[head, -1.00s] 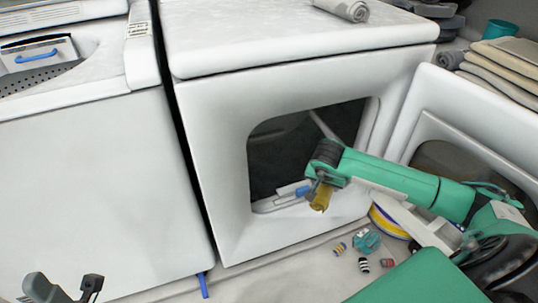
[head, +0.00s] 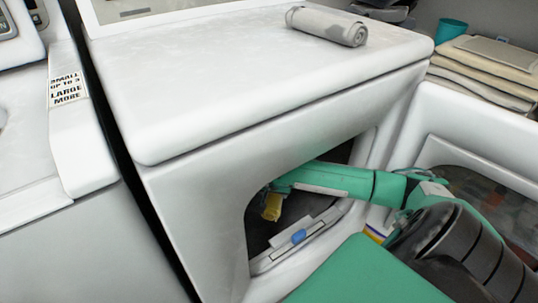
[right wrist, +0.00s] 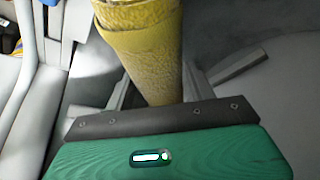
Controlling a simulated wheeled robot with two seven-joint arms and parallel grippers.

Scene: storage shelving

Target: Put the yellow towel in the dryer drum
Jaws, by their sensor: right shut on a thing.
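The yellow towel (head: 272,207) is rolled up and held in my right gripper (head: 268,190), just inside the dryer's door opening. In the right wrist view the towel (right wrist: 145,50) stands out beyond the shut jaws (right wrist: 150,110), with the grey drum interior (right wrist: 260,110) around and behind it. The white dryer (head: 190,200) has a dark opening at its front, and my right arm reaches in from the right. The far parts of the drum are hidden by the dryer's front. My left gripper is not in view.
The open dryer door (head: 480,130) stands to the right, close to my right arm. A grey rolled towel (head: 328,27) lies on the dryer's top. A washer (head: 60,190) stands to the left. Folded towels (head: 490,70) and a teal cup (head: 451,30) are at the back right.

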